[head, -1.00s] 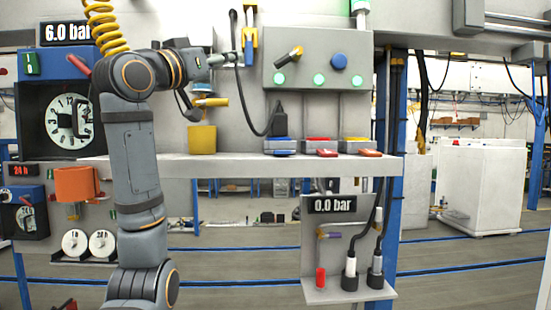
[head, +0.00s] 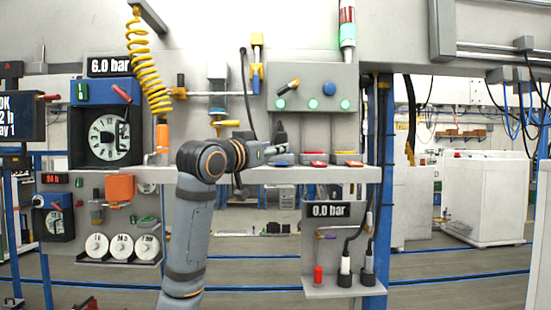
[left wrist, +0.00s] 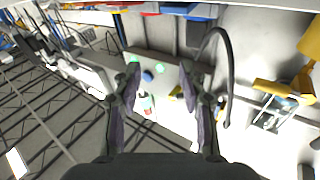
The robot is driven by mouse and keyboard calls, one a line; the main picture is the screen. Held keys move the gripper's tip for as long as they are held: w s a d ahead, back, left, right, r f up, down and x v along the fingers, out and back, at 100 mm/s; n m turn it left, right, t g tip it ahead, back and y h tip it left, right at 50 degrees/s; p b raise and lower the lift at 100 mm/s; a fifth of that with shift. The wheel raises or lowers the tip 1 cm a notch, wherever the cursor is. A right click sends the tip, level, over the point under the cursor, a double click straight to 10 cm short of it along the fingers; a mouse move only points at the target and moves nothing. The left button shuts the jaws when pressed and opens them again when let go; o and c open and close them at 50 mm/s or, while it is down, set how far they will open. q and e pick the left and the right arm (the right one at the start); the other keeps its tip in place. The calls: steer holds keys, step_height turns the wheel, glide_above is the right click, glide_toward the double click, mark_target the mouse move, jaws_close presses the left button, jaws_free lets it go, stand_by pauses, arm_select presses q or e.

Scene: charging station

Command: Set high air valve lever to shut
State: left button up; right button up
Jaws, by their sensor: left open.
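A small valve (head: 257,72) with a yellow and blue upright part is on the wall, left of the grey button panel, in the head view. I cannot tell for sure that it is the high air valve. My left gripper (head: 284,150) is below that valve in the head view, in front of the shelf's back area and apart from the valve. Its two fingers (left wrist: 160,85) are spread and nothing is between them. My right gripper is not in view.
The grey panel (head: 294,100) with lit green buttons is above the shelf (head: 345,175). Small coloured blocks (head: 313,159) lie on the shelf. A yellow coiled hose (head: 150,75) hangs at left. A lower panel reads 0.0 bar (head: 331,210).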

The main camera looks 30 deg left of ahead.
arm_select(q)
steer(key=shift+w+d+f+g, duration=0.15)
steer(key=shift+w+f, duration=0.1)
steer(key=shift+f, duration=0.35)
steer(key=shift+w+d+f+g, duration=0.15)
steer(key=shift+w+f, duration=0.1)
steer(key=shift+f, duration=0.3)
steer(key=shift+s, duration=0.1)
